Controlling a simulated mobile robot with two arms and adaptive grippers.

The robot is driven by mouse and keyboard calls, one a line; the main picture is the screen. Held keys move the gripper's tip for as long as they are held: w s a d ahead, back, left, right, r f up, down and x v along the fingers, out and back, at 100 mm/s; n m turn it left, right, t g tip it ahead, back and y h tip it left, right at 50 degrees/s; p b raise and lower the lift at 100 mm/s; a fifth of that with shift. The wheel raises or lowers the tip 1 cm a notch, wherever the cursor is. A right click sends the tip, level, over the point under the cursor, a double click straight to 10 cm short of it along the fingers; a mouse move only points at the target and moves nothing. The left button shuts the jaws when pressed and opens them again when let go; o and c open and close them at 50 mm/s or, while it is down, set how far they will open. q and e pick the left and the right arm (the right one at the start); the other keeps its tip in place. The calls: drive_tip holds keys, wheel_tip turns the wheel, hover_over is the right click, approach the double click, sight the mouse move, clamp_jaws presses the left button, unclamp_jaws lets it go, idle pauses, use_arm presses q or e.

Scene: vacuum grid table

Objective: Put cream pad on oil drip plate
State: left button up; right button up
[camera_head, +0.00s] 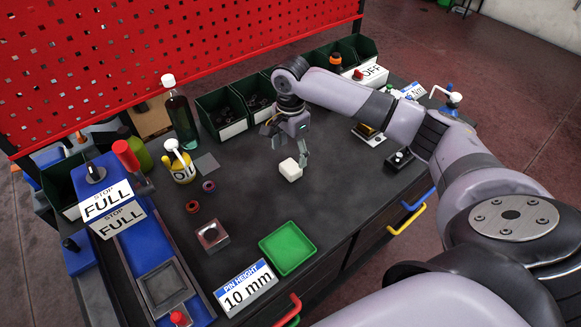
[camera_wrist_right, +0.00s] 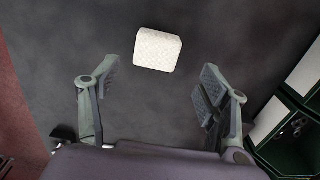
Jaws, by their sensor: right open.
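The cream pad (camera_head: 290,170) is a small pale block lying on the dark table top. It also shows in the right wrist view (camera_wrist_right: 158,50), ahead of the fingertips and roughly centred between them. My right gripper (camera_head: 285,148) is open and empty just above and behind the pad, not touching it as far as I can see. Its two fingers stand wide apart in the right wrist view (camera_wrist_right: 158,82). A flat grey square (camera_head: 206,164), likely the oil drip plate, lies bare beside the yellow oil can (camera_head: 182,171). My left gripper is not in view.
A green bottle (camera_head: 181,122) stands behind the oil can. Dark green bins (camera_head: 222,115) line the back edge. A green tray (camera_head: 287,249), a metal block (camera_head: 213,237) and small rings (camera_head: 208,186) lie nearer. The table between pad and grey square is clear.

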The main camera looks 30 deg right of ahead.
sight(291, 166)
drive_tip(key=f, duration=0.1)
drive_tip(key=f+p, duration=0.1)
drive_tip(key=f, duration=0.3)
drive_tip(key=shift+s+a+f+p, duration=0.2)
drive_tip(key=shift+s+f+p, duration=0.05)
drive_tip(key=shift+s+p, duration=0.1)
drive_tip(key=shift+f, duration=0.3)
drive_tip(key=shift+c, duration=0.2)
drive_tip(key=c, duration=1.2)
drive_tip(key=shift+w+r, duration=0.1)
drive_tip(key=shift+r, duration=0.1)
